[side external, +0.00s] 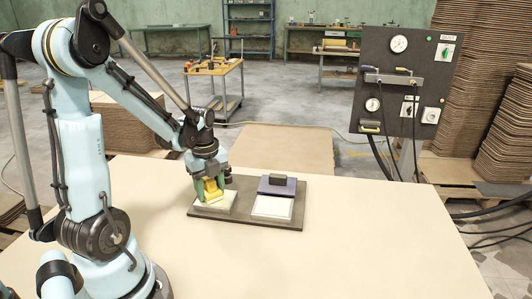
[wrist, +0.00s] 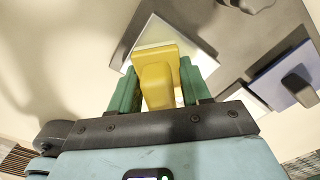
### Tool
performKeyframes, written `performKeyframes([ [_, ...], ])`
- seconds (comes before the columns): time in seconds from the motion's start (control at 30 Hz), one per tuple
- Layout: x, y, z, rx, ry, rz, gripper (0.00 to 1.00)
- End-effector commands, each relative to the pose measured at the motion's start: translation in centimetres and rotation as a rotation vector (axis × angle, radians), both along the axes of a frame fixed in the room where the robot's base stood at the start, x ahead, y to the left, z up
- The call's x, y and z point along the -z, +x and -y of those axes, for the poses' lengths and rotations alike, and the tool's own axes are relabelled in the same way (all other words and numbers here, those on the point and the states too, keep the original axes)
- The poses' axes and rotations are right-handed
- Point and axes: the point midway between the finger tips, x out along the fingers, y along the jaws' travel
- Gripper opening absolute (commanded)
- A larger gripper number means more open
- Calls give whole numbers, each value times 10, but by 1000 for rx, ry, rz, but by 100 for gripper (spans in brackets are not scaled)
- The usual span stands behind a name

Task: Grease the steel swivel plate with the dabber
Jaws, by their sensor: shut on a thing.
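My gripper (side external: 212,185) has green fingers shut on a yellow block with a raised grip, which I take as the dabber (side external: 214,195). In the wrist view the dabber (wrist: 158,80) sits between both fingers (wrist: 160,90). A pale square plate (side external: 221,206), perhaps the steel swivel plate, lies directly below it on the dark board. The plate's light edge shows beyond the dabber in the wrist view (wrist: 155,31). The dabber covers much of this plate. I cannot tell whether the two touch.
The dark board (side external: 247,222) lies on the cream table (side external: 370,240). On its right are a white square (side external: 272,207) and, behind it, a dark blue block (side external: 290,187) with a dark grip. The table is clear in front and right. A gauge panel (side external: 405,85) stands behind.

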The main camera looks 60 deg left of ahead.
Motion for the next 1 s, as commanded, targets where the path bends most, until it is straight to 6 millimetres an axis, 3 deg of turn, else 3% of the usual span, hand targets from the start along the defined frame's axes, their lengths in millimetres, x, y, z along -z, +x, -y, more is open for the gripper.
performKeyframes([
  [0.4, 0, -28, -27, -3, -1, -1, 9],
  [0.5, 4, -20, -33, 0, 1, 1, 9],
  [1.0, -1, 12, 1, 5, 0, 1, 9],
])
